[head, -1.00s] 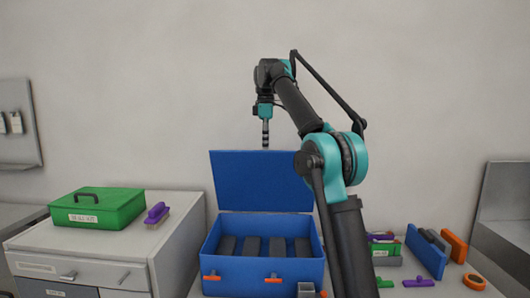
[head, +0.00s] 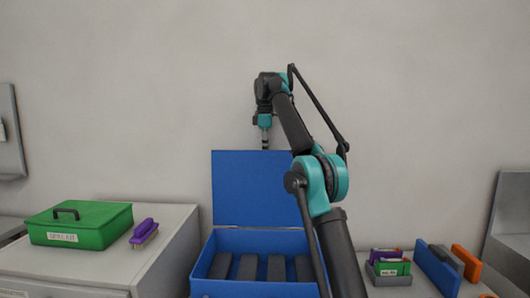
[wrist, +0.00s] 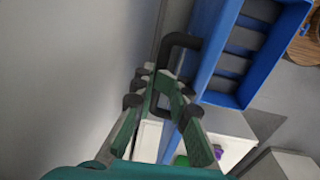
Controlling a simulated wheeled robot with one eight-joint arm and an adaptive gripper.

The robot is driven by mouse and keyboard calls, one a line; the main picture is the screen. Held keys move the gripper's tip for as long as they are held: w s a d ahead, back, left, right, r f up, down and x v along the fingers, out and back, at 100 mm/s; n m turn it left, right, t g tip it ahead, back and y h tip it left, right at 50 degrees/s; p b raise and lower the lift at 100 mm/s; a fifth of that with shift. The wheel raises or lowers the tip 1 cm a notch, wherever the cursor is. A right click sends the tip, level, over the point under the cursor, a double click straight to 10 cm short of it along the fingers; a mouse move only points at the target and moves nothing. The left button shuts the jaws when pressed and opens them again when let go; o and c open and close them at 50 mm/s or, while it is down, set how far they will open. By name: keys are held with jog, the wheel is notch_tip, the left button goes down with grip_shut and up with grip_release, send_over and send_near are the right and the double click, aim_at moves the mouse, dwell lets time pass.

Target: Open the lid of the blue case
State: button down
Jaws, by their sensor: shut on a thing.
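The blue case stands open in the head view, with its front body (head: 205,265) low in the picture and its lid (head: 252,188) standing up at the back. Dark blocks lie inside. My gripper (head: 265,147) is at the lid's top edge, and its tips are hidden behind the lid there. In the wrist view my gripper (wrist: 158,80) has its green fingers closed around a black loop handle (wrist: 183,38) beside the lid's blue edge. The case's compartments (wrist: 243,55) show beyond it.
A green box (head: 80,226) and a purple brush (head: 144,231) sit on the left cabinet (head: 165,262). On the right are a grey tray (head: 390,279) of small items and upright blue (head: 437,270) and orange (head: 466,263) plates. The wall is behind my arm.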

jog(key=shift+w+d+f, duration=0.15)
jog(key=shift+w+f, duration=0.15)
jog(key=shift+f, duration=0.2)
jog(key=shift+w+f, duration=0.1)
jog(key=shift+w, duration=0.05)
jog(key=c, duration=1.6)
grip_release()
jog(key=shift+o, duration=0.2)
jog(key=shift+w+f, duration=0.1)
